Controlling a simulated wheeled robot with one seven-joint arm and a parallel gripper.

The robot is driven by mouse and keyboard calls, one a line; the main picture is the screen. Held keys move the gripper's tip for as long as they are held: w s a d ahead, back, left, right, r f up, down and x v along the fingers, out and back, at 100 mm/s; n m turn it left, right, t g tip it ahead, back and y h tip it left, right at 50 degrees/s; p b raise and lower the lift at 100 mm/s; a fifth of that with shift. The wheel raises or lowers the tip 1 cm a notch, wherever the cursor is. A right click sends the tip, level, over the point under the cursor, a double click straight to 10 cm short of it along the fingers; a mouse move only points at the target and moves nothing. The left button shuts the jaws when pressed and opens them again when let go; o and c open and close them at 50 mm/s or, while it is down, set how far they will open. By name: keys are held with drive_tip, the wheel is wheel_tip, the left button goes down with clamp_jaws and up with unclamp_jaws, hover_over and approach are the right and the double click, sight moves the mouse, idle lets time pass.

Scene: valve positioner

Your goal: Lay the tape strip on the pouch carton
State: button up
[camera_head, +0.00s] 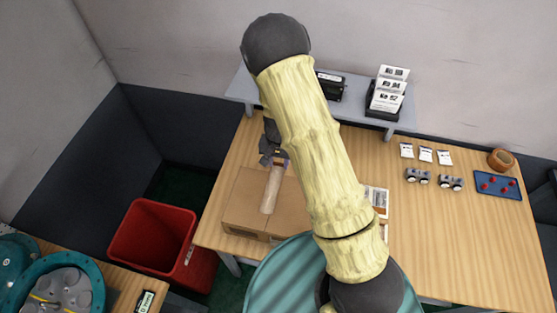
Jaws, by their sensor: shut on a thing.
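The pouch carton (240,205) is a brown cardboard box on the left part of the wooden table. The tape strip (271,190) is a pale tan band that extends over the carton's top, lengthwise from the back towards the front. My gripper (278,160) is at the carton's back edge, shut on the strip's far end. I cannot tell whether the strip touches the carton top or hangs just above it. My arm hides part of the gripper and the carton's right side.
A grey shelf (242,86) with a card holder (384,105) stands behind. Papers (377,198) lie right of the carton, partly behind my arm. A red bin (150,237) stands left of the table. Small packets (425,155), metal parts (418,176) and a blue tray (510,186) sit at right.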

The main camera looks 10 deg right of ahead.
drive_tip(key=shift+f+b, duration=2.85)
drive_tip(key=shift+f, duration=0.95)
drive_tip(key=shift+f+b, duration=0.35)
drive_tip(key=shift+f, duration=0.1)
drive_tip(key=o, duration=1)
drive_tip(key=shift+r, duration=0.1)
wheel_tip(320, 180, up, 17)
drive_tip(key=b, duration=0.2)
drive_tip(key=shift+r+b, duration=0.15)
drive_tip(key=shift+b, duration=0.2)
